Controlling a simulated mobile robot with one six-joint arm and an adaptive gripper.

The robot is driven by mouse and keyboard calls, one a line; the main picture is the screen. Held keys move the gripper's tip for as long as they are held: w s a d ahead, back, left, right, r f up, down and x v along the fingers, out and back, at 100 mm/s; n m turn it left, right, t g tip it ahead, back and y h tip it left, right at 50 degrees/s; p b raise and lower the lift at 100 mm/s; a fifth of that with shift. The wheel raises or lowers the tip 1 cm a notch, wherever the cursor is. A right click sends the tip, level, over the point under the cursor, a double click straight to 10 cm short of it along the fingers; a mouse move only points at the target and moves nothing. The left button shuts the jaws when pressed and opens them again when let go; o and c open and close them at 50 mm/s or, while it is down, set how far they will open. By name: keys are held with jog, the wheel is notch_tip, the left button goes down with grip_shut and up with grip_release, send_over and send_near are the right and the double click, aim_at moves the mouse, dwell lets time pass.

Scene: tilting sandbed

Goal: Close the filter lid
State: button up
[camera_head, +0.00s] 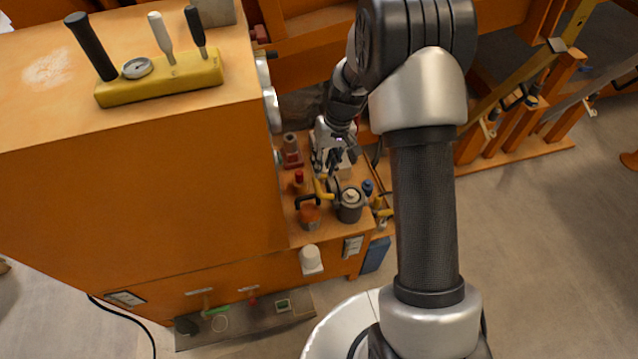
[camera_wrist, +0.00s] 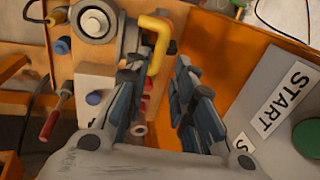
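The filter seems to be the grey round pot (camera_head: 349,207) on the low orange shelf, with a pale round piece in its middle. It also shows at the top of the wrist view (camera_wrist: 92,24). A dark grey rounded part stands at its edge in the wrist view, beside a yellow bent pipe (camera_wrist: 160,42). I cannot tell for certain whether this part is the lid. My gripper (camera_head: 333,158) is above the shelf, just behind the pot. In the wrist view my gripper (camera_wrist: 159,72) has its fingers apart, with nothing held between them.
A tall orange cabinet (camera_head: 140,165) stands left of the shelf. A red-topped part (camera_head: 298,180), a copper-coloured pot (camera_head: 310,217) and a blue knob (camera_head: 368,187) crowd the shelf. A grey panel marked START (camera_wrist: 285,95) with a green button (camera_wrist: 308,136) lies right of my fingers.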

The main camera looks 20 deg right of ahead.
aim_at(318, 185)
jog(key=f+b, duration=0.1)
jog(key=f, duration=0.2)
jog(key=a+f, duration=0.1)
jog(key=f, duration=0.3)
jog(key=shift+a+f+b, duration=0.2)
jog(key=shift+b, duration=0.2)
jog(key=shift+c, duration=0.4)
grip_shut()
